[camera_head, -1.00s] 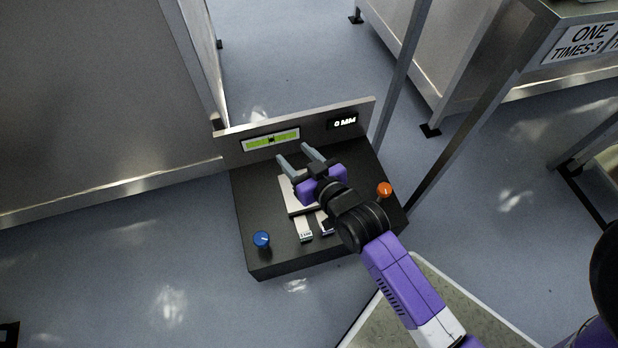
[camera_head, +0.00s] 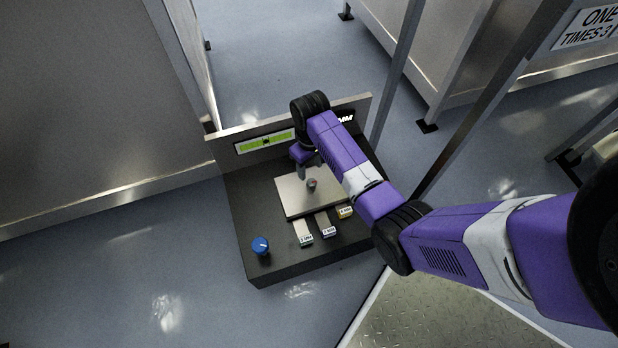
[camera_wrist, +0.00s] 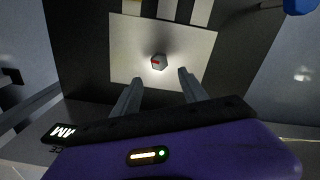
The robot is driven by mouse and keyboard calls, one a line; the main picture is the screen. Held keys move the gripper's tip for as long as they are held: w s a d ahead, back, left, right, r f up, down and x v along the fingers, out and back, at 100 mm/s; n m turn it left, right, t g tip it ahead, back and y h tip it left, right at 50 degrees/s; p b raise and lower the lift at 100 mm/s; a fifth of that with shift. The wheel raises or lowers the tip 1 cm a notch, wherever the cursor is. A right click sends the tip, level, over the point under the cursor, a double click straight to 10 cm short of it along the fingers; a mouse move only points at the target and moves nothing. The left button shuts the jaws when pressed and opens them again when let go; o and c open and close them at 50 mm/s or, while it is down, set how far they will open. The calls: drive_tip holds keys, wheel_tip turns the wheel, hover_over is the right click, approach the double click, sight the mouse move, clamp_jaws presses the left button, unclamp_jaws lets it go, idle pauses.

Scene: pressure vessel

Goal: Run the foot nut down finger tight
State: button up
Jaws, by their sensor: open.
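The foot nut (camera_head: 312,184) is a small grey piece standing on the pale square plate (camera_head: 290,205) on the black console. In the wrist view the nut (camera_wrist: 158,62) shows a hexagonal outline and a red mark on top. My gripper (camera_head: 308,171) is over the back part of the plate, its fingers pointing down near the nut. In the wrist view my gripper (camera_wrist: 158,77) is open and empty, with the nut just beyond and between the fingertips. No contact with the nut is visible.
Three labelled strips (camera_head: 303,232) lie in front of the plate. A blue knob (camera_head: 261,246) stands at the console's front left. The upright back panel (camera_head: 222,150) with a green level display (camera_head: 265,142) is close behind my gripper. Metal posts (camera_head: 398,70) rise behind right.

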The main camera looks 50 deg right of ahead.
sight(310, 180)
wheel_tip(310, 180, down, 8)
drive_tip(key=b, duration=0.3)
drive_tip(key=shift+r+b, duration=0.25)
drive_tip(key=shift+b, duration=0.1)
drive_tip(key=shift+c, duration=0.4)
clamp_jaws()
